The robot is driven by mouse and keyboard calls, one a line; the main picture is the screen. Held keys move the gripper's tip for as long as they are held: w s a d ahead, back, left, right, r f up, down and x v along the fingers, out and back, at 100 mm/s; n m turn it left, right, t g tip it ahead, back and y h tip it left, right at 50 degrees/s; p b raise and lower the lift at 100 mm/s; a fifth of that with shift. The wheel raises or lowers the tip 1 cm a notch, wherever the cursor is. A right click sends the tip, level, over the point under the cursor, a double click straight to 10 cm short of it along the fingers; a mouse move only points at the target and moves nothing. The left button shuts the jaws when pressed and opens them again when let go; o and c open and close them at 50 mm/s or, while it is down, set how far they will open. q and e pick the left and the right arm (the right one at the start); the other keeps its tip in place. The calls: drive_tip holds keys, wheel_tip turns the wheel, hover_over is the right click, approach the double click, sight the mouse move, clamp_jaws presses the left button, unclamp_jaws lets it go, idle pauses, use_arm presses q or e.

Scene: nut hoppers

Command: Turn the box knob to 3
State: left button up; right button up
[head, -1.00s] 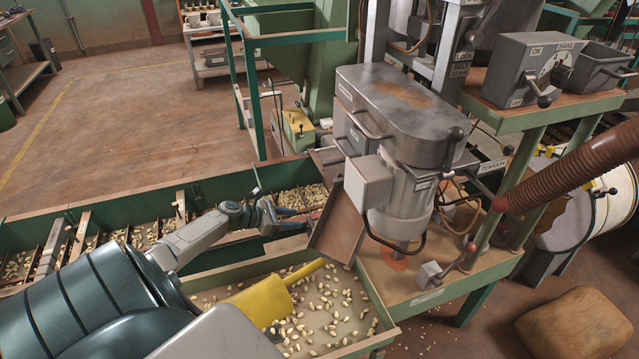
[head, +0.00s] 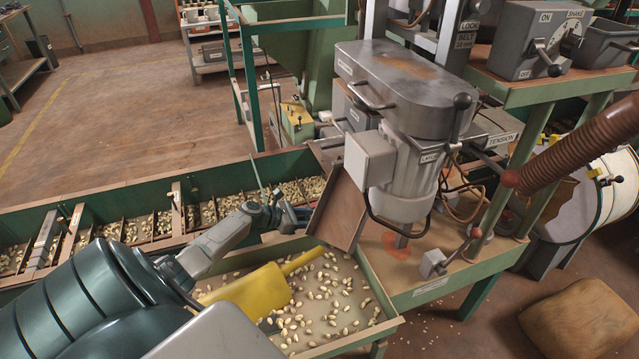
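A grey control box (head: 512,40) stands on a green-legged wooden stand at the upper right. Its front carries ON and OFF labels, a lever with a black ball end (head: 555,70), and a white dial marked SHAKE (head: 572,36). A dark knob sits over the dial; its numbers and exact setting are too small to read. My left gripper (head: 293,216) is over the nut trough near the chute, far from the box and touching no part of it. Its fingers are small and partly lost against the background, so their opening is unclear. My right gripper is out of view.
A grey motor housing (head: 405,90) with levers stands between my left gripper and the box. A brown corrugated hose (head: 585,150) crosses below the box. A tray of nuts (head: 392,328) with a yellow scoop (head: 250,290) lies in front. A grey bin (head: 606,45) adjoins the box.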

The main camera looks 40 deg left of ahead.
use_arm(q)
drive_tip(key=shift+x, duration=2.2)
clamp_jaws()
